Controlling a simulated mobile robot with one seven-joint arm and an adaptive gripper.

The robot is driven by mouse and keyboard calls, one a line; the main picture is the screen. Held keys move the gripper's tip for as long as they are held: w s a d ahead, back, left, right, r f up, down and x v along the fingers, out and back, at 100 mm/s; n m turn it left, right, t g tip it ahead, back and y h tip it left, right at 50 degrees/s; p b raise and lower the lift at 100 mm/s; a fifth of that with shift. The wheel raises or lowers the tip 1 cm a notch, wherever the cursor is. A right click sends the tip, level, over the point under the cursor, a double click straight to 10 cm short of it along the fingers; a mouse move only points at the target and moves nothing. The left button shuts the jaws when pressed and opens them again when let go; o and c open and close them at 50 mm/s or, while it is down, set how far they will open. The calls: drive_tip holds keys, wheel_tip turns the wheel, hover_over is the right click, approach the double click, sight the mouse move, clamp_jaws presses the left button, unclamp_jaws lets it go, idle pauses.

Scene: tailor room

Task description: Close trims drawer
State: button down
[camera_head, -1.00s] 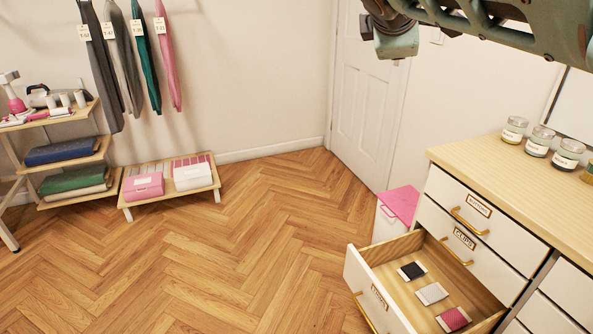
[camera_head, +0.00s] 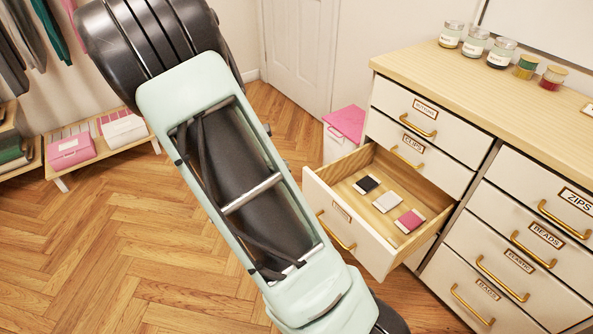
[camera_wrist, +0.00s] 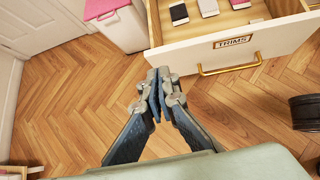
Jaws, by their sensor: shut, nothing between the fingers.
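The trims drawer (camera_head: 345,222) is pulled out of the white cabinet, below the clips drawer. Its front with the "TRIMS" label and gold handle also shows in the wrist view (camera_wrist: 231,46). Inside lie a black, a white and a pink trim card (camera_head: 409,221). My gripper (camera_wrist: 160,78) is shut and empty. It is over the floor in front of the drawer front, left of the handle in the wrist view and apart from it. In the head view my arm covers the middle of the picture and my gripper is not seen.
A white bin with a pink lid (camera_head: 344,122) stands left of the cabinet. The other cabinet drawers (camera_head: 408,107) look shut. Jars (camera_head: 475,43) stand on the cabinet top. A low bench (camera_head: 85,165) with boxes is at the left. The floor before the drawer is free.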

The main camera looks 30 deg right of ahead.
drive_tip(key=s+f+g, duration=0.2)
drive_tip(key=s+f, duration=0.3)
drive_tip(key=f, duration=0.2)
drive_tip(key=b, duration=0.5)
approach(325, 193)
drive_tip(key=x, duration=0.5)
drive_tip(key=shift+s+a+f, duration=0.15)
drive_tip(key=shift+a+f, duration=0.05)
drive_tip(key=shift+f, duration=0.3)
drive_tip(key=shift+d+r, duration=0.1)
drive_tip(key=shift+d, duration=0.35)
drive_tip(key=shift+d, duration=0.1)
